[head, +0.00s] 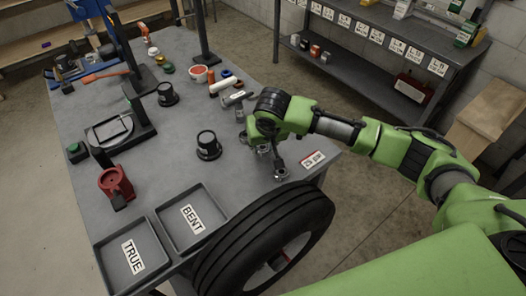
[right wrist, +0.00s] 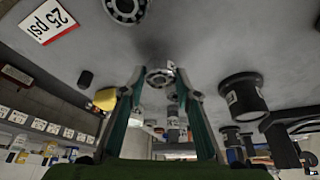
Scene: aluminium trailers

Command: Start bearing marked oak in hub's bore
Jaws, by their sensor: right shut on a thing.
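My right gripper (head: 266,152) points down over the bench near its right edge. In the right wrist view its two fingers (right wrist: 162,84) are shut on a metal ring bearing (right wrist: 159,78), with a small pale tag beside it. I cannot read the tag. Another bearing (head: 281,174) lies on the bench near the right edge, and a bearing also shows at the top of the right wrist view (right wrist: 127,9). A black hub (head: 208,146) with a pale label stands upright left of the gripper, apart from it; it also shows in the right wrist view (right wrist: 243,97). My left gripper is out of view.
A 25 psi card (head: 312,159) lies at the right edge. Trays marked BENT (head: 170,242) and TRUE (head: 112,280) lie at the front, beside a tyre (head: 235,262). A second black hub-like piece (head: 167,96) stands farther back. Bench between hub and trays is clear.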

